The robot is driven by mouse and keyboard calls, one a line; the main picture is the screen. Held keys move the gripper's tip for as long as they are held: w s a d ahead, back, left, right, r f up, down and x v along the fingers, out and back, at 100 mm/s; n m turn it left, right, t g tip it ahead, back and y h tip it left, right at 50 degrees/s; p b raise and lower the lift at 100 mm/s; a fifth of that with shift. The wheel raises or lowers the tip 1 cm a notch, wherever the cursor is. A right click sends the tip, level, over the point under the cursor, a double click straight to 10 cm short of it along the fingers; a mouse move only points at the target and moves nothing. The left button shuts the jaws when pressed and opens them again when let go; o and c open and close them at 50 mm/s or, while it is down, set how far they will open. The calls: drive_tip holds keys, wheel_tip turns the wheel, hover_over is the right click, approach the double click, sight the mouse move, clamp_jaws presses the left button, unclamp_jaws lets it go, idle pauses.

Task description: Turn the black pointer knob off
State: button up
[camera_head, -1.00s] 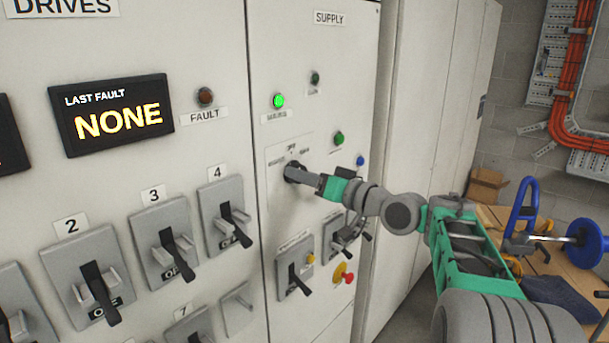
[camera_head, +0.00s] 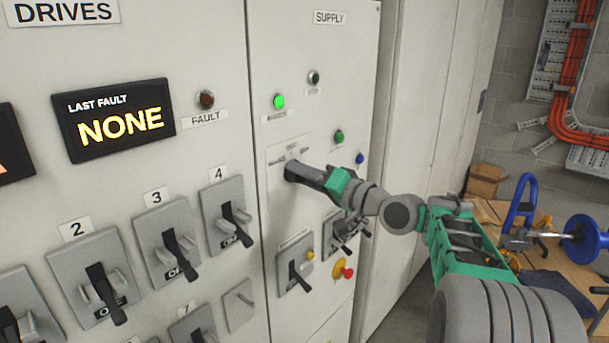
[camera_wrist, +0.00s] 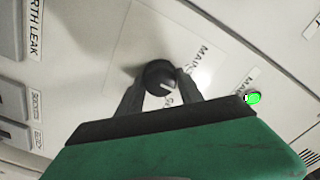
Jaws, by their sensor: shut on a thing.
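The black pointer knob (camera_wrist: 160,76) sits on a pale plate (camera_wrist: 205,62) in the wrist view, with a white pointer line on its face. My gripper (camera_wrist: 160,92) has one dark finger on each side of the knob and is shut on it. In the head view my gripper (camera_head: 300,174) reaches the plate (camera_head: 278,153) on the SUPPLY panel and hides the knob. The plate's lettering is partly covered and too small to read fully, so I cannot tell which mark the pointer line is at.
A lit green lamp (camera_head: 279,101) is above the plate. A green button (camera_head: 338,137) and a blue one (camera_head: 360,158) are to the right. Below are black-handled switches (camera_head: 294,265) and a red button (camera_head: 347,273). A bench with a blue-handled tool (camera_head: 520,205) stands right.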

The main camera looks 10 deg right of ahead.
drive_tip(key=o, duration=1.4)
drive_tip(key=b+v, duration=0.2)
drive_tip(key=v, duration=0.5)
drive_tip(key=shift+s+d+b, duration=0.25)
drive_tip(key=shift+s+b, duration=0.05)
